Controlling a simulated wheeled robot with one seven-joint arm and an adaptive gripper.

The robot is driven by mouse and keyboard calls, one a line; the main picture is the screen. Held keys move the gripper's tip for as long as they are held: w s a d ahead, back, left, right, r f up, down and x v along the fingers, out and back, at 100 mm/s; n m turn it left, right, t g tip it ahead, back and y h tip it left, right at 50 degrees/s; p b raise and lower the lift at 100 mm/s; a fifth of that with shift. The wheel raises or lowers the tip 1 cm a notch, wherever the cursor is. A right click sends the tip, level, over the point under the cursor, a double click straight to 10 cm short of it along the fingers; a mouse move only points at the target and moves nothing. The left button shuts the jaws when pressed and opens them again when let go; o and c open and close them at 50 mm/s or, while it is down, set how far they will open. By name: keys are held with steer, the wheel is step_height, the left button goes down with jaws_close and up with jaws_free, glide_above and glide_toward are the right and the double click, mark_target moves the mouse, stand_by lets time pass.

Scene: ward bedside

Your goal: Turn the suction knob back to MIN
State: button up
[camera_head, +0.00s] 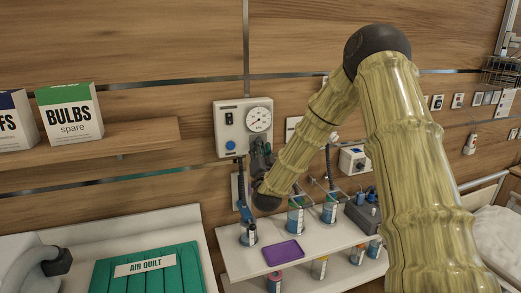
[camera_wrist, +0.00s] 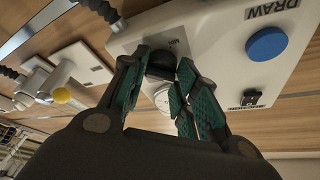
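The suction panel (camera_head: 228,108) is a white wall box with a round gauge (camera_head: 259,120), a black switch and a blue button (camera_head: 230,146). My gripper (camera_head: 261,150) is at its lower right and hides the knob in the head view. In the wrist view, the dark suction knob (camera_wrist: 161,65) sits on the panel face (camera_wrist: 215,40), with a "MIN" label beside it. My gripper's teal-padded fingers (camera_wrist: 160,72) are on either side of the knob. The knob fills the gap between the fingertips, and they look closed on it. The knob's pointer is not readable.
A white shelf (camera_head: 240,268) below holds blue-capped jars (camera_head: 296,218) and a purple tray (camera_head: 284,251). Hoses hang by the wall. A BULBS box (camera_head: 70,115) is on the left shelf.

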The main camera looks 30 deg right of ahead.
steer(key=shift+f+n+b, duration=0.2)
steer(key=shift+n+b, duration=0.2)
steer(key=shift+b, duration=0.15)
steer(key=shift+s+d+r+n+t+y+b, duration=0.15)
steer(key=shift+n+t+y+b, duration=0.2)
steer(key=shift+n+y+b, duration=2.65)
steer(key=shift+w+d+f+n+t+y+b, duration=0.15)
steer(key=shift+n+t+y+b, duration=0.4)
steer(key=shift+n+b, duration=2.8)
steer(key=shift+s+d+r+n+t+y+b, duration=0.15)
steer(key=shift+n+y+b, duration=1.55)
steer(key=shift+n, duration=3.25)
steer(key=shift+y, duration=0.35)
steer(key=o, duration=1)
